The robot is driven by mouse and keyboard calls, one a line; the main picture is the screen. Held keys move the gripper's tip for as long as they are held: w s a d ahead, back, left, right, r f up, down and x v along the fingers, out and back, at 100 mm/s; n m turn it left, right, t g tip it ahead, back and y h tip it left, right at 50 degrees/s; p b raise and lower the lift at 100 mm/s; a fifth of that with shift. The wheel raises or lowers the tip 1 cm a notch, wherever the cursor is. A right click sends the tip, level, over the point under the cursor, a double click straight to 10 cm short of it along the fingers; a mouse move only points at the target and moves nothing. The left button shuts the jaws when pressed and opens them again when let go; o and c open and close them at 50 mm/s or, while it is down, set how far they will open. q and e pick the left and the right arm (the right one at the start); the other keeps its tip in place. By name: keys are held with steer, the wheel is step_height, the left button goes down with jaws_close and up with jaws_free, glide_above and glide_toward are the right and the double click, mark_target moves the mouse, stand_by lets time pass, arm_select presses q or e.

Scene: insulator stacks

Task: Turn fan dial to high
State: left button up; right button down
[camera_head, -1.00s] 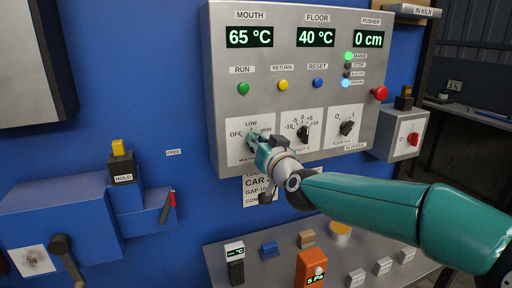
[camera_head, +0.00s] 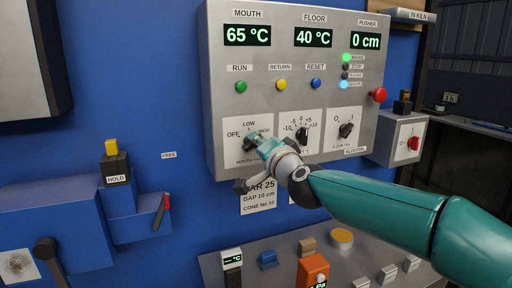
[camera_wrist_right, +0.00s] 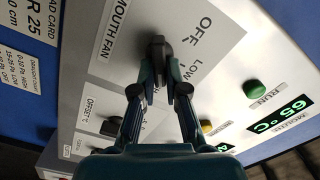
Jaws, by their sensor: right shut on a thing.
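The mouth fan dial is a black knob on a white plate (camera_head: 236,146) marked OFF, LOW and HIGH, at the lower left of the grey control panel. My right gripper (camera_head: 256,146) is at this dial and covers most of it in the head view. In the right wrist view the black knob (camera_wrist_right: 157,46) sits between the fingertips of my right gripper (camera_wrist_right: 161,70), which is shut on it. Where the knob points cannot be told. My left gripper is not in view.
Two more black knobs, the offset dial (camera_head: 303,135) and the flue fan dial (camera_head: 346,130), sit to the right. A red button (camera_head: 377,95) sticks out at the panel's right edge. A lower shelf (camera_head: 340,262) holds small boxes. A blue box with a HOLD switch (camera_head: 117,168) stands left.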

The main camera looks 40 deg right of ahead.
steer(key=shift+d+r+m, duration=0.1)
steer(key=shift+r+m, duration=0.1)
steer(key=shift+m, duration=0.1)
steer(key=c, duration=1.2)
jaws_free()
steer(key=shift+w+f, duration=0.15)
steer(key=shift+f, duration=0.1)
steer(key=v, duration=1.2)
